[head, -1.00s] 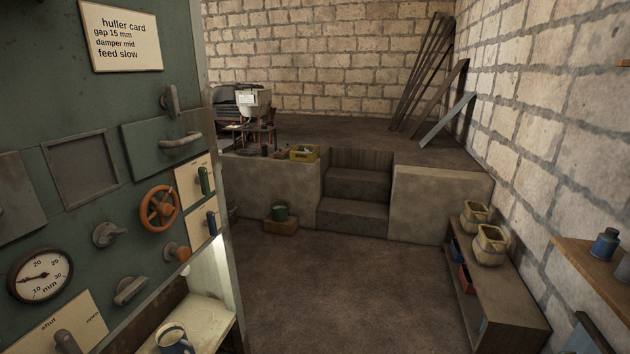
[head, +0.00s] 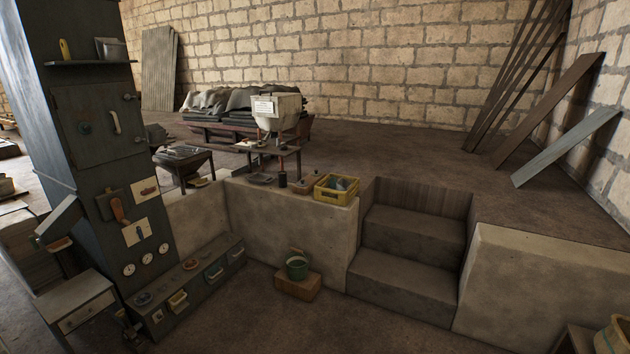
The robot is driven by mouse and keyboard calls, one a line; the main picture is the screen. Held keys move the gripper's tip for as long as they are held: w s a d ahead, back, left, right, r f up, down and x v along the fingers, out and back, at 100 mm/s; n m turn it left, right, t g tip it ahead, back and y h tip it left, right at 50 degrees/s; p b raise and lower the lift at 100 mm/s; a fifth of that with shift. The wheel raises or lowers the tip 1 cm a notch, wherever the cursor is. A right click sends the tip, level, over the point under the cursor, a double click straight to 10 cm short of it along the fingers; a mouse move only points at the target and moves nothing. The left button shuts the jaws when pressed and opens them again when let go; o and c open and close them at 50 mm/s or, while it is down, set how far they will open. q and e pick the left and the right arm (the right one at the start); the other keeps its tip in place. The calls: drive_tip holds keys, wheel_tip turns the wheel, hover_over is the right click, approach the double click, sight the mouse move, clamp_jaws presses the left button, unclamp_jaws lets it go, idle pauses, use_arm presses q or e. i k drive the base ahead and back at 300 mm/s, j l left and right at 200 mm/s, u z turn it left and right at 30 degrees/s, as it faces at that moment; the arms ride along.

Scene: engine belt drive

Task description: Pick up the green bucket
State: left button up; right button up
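The green bucket (head: 297,268) stands upright on a small wooden box (head: 298,286) on the floor. The box sits close to the low concrete wall, left of the steps. The bucket's handle appears raised above its rim. Neither of my grippers shows in the head view.
Concrete steps (head: 405,270) lead up to a raised floor. A yellow crate (head: 336,190) sits on the wall's edge above the bucket. A low drawer bench (head: 190,285) and a dark cabinet (head: 100,130) stand at left. The floor in front of the box is clear.

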sight(297, 264)
drive_tip(key=i+j+u, duration=0.1)
drive_tip(key=i, duration=0.35)
drive_tip(key=i+j, duration=0.2)
drive_tip(key=i, duration=0.25)
drive_tip(key=k+j+u, duration=0.05)
